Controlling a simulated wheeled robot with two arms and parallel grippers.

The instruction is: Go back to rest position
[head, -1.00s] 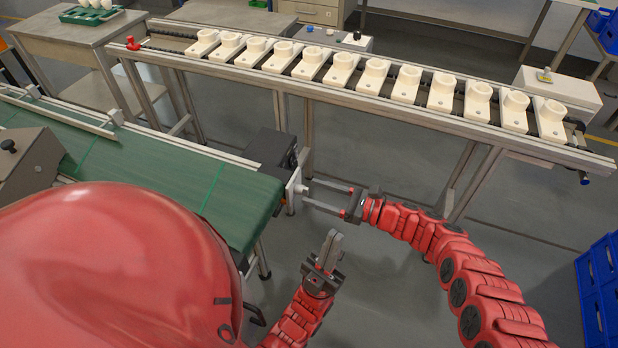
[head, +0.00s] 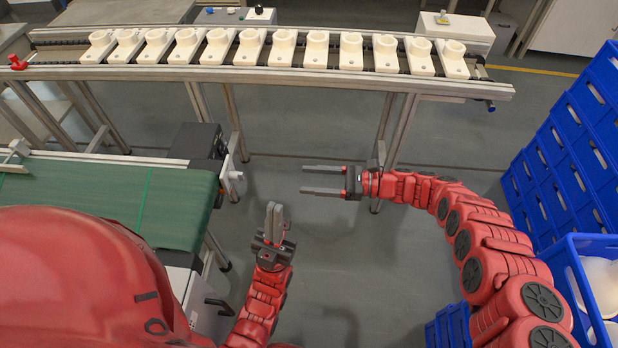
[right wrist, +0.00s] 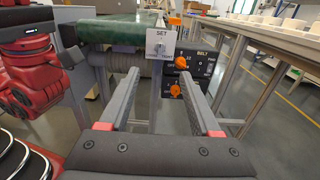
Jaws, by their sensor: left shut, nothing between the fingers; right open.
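My right gripper (head: 322,181) is open and empty in the head view, over the floor in front of the long rack, with its fingers pointing left. Its two spread fingers also show in the right wrist view (right wrist: 160,90), with nothing between them. My left gripper (head: 273,212) is lower and a little to the left, shut and empty, with its fingers pointing up the picture. Both grippers are apart from each other and touch nothing that I can see.
A green conveyor (head: 110,200) ends left of my grippers. A control panel (right wrist: 190,75) with orange knobs and a SET sign (right wrist: 160,47) is ahead of my right gripper. The rack (head: 300,78) holds a row of several white sockets. Blue crates (head: 575,150) stand at the right. Open floor lies between.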

